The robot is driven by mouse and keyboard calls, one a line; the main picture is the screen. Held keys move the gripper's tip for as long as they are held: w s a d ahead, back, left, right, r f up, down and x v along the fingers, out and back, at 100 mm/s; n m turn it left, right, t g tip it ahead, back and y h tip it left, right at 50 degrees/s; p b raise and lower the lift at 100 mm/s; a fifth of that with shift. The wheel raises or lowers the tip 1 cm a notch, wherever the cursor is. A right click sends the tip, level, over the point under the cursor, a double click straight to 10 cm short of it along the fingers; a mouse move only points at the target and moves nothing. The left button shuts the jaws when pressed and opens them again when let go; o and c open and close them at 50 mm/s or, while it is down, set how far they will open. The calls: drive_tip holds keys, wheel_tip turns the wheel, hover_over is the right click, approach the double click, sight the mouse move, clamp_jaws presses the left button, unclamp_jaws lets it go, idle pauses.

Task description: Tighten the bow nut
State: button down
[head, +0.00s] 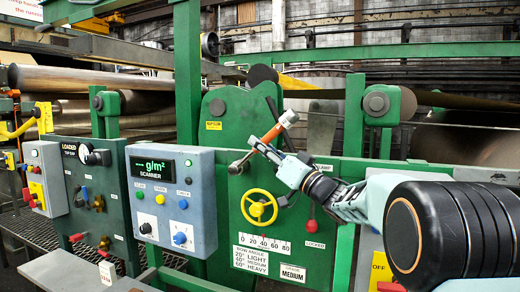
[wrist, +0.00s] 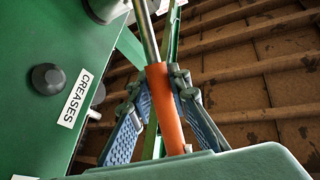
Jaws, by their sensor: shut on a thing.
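My gripper (wrist: 163,115) is shut on a tool with an orange grip and a metal shaft; its blue-padded fingers lie on both sides of the orange grip (wrist: 168,125). In the wrist view the shaft (wrist: 146,35) runs up out of the picture. In the head view the orange grip (head: 270,133) is tilted, with a silver head (head: 289,118) at its upper right, in front of the green machine frame. My gripper (head: 262,147) is just below it. A dark round end (head: 236,169) shows to the lower left. I cannot tell which part is the bow nut, or whether the tool touches it.
A yellow handwheel (head: 259,207) sits on the green panel below my gripper, above a bow-angle scale (head: 264,244) and a MEDIUM grade card (head: 292,273). A grey scanner box (head: 172,196) stands to the left. Large rollers (head: 75,80) lie behind. A red-knobbed lever (head: 311,224) is near my arm.

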drive_tip(key=shift+s+d+f+m+t+b, duration=0.1)
drive_tip(key=shift+d+f+m+t+b, duration=0.25)
drive_tip(key=shift+b, duration=1.2)
drive_tip(key=shift+s+d+f+m+t+y+b, duration=0.1)
drive_tip(key=shift+d+f+m+t+y+b, duration=0.3)
drive_tip(key=shift+b, duration=1.05)
drive_tip(key=shift+s+d+f+m+t+y+b, duration=0.15)
drive_tip(key=shift+f+m+t+b, duration=0.35)
drive_tip(key=shift+b, duration=0.9)
drive_tip(key=shift+s+d+f+m+t+h+b, duration=0.1)
drive_tip(key=shift+f+m+t+b, duration=0.5)
drive_tip(key=shift+b, duration=0.8)
drive_tip(key=shift+w+d+f+m+t+h+b, duration=0.15)
drive_tip(key=shift+f+m+t+b, duration=0.2)
drive_tip(key=shift+t+b, duration=0.75)
drive_tip(key=shift+s+d+f+m+t+h+b, duration=0.15)
drive_tip(key=shift+f+m+t+b, duration=0.35)
drive_tip(key=shift+b, duration=1.15)
drive_tip(key=shift+a+r+n+g+y+p, duration=0.2)
drive_tip(key=shift+r+n+g+y+p, duration=0.25)
drive_tip(key=shift+r+n+g+p, duration=0.55)
drive_tip(key=shift+f, duration=0.2)
